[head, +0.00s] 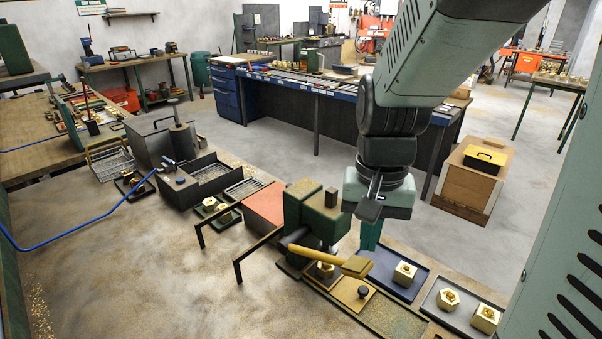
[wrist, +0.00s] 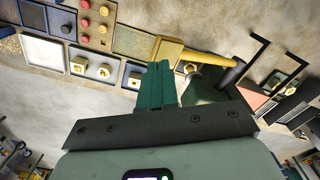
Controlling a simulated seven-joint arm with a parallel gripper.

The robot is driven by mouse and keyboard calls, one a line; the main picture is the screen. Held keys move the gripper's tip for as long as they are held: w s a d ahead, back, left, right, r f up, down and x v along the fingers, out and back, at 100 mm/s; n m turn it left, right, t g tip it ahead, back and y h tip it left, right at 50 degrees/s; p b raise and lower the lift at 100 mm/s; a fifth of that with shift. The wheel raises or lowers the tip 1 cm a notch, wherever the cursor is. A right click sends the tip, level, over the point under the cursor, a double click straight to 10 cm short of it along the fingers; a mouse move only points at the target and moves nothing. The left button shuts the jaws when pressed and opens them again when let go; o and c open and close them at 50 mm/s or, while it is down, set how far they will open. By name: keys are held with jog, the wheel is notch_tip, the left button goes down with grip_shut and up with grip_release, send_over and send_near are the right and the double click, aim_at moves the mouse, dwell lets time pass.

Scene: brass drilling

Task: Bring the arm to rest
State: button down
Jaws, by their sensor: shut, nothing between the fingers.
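My gripper (head: 371,236) hangs from the arm just right of the green drilling machine (head: 318,215). Its green fingers are together and empty, pointing down. In the wrist view the shut fingers (wrist: 161,82) show in the middle, close beside the machine's yellow lever (wrist: 183,50). The lever (head: 335,262) also shows in the head view. A brass piece (head: 325,270) sits under the machine, partly covered by the lever. Another brass piece (head: 404,270) stands in the blue tray (head: 378,272), right of and below the fingers.
A grey tray (head: 463,318) with two brass pieces lies at the right. Black bent rails (head: 258,255) stand left of the machine by a red plate (head: 264,204). A wooden crate (head: 468,190) with a yellow-black box stands behind.

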jog(key=shift+r, duration=0.65)
jog(key=shift+s+r, duration=0.1)
jog(key=shift+r, duration=0.15)
jog(key=s+a+r+n+t, duration=0.1)
jog(key=s+r+n+t, duration=0.2)
jog(key=s+r, duration=0.7)
jog(key=r+t, duration=0.1)
jog(key=t, duration=0.1)
jog(key=shift+a+r+t, duration=0.2)
jog(key=shift+a+t, duration=0.1)
jog(key=shift+a, duration=0.05)
